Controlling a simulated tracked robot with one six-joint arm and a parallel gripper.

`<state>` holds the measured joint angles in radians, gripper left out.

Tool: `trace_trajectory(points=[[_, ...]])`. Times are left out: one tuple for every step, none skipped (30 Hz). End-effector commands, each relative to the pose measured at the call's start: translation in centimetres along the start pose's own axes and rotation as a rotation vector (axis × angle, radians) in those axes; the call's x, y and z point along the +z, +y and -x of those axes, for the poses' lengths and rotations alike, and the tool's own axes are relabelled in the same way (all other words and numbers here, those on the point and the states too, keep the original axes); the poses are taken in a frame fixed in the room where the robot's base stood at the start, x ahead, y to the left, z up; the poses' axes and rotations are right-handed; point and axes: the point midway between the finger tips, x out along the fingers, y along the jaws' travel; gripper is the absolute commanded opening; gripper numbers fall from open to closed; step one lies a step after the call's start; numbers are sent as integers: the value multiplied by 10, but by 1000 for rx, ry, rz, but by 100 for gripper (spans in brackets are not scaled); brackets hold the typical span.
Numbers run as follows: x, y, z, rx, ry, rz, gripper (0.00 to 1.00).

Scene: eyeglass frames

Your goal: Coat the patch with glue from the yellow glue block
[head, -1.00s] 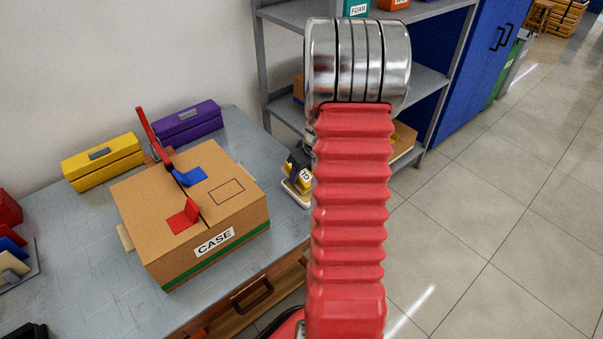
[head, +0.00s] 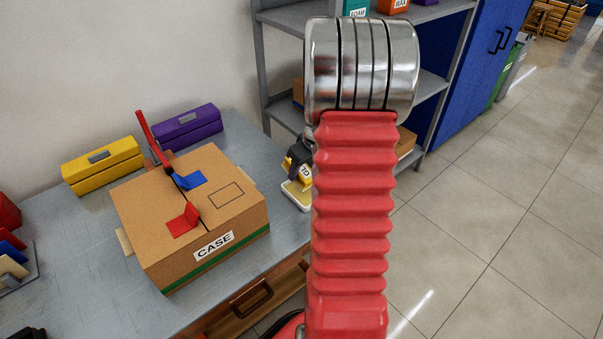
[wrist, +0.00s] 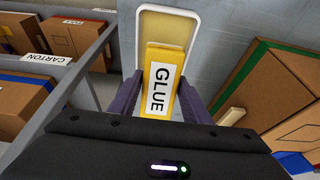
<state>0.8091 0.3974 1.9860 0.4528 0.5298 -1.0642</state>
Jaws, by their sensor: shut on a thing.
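My gripper (wrist: 160,98) is shut on the yellow glue block (wrist: 170,62), which carries a white GLUE label. In the head view the block (head: 303,172) is partly hidden behind my red arm. Just beyond the block in the wrist view is a pale rounded pad with a yellowish middle and whitish rim, which looks like the patch (wrist: 165,27). In the head view the patch (head: 296,196) lies at the table's right edge, below the block. The block overlaps the patch in the wrist view; I cannot tell whether they touch.
The brown CASE box (head: 150,220) stands on the grey table (head: 70,235), left of the patch, with red and blue pieces on top. Yellow (head: 103,165) and purple (head: 187,127) boxes stand behind it. A grey shelf (head: 285,115) is behind my arm.

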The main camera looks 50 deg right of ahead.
Motion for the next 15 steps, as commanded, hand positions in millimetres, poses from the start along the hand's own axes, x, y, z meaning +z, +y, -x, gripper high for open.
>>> trace_trajectory(points=[[-2,0,3,1,2,1,26],[-2,0,5,1,1,1,26],[-3,0,7,1,1,2,26],[-3,0,8,0,1,2,26],[-4,0,10,0,1,2,26],[-5,0,12,1,1,2,26],[-5,0,14,1,1,1,26],[-6,0,15,1,1,1,26],[-6,0,17,1,1,0,26],[-7,0,19,1,1,0,26],[-8,0,21,1,1,1,26],[-8,0,23,1,0,1,26],[-9,0,24,1,0,2,26],[-9,0,26,1,0,2,26],[-10,0,28,1,1,2,26]])
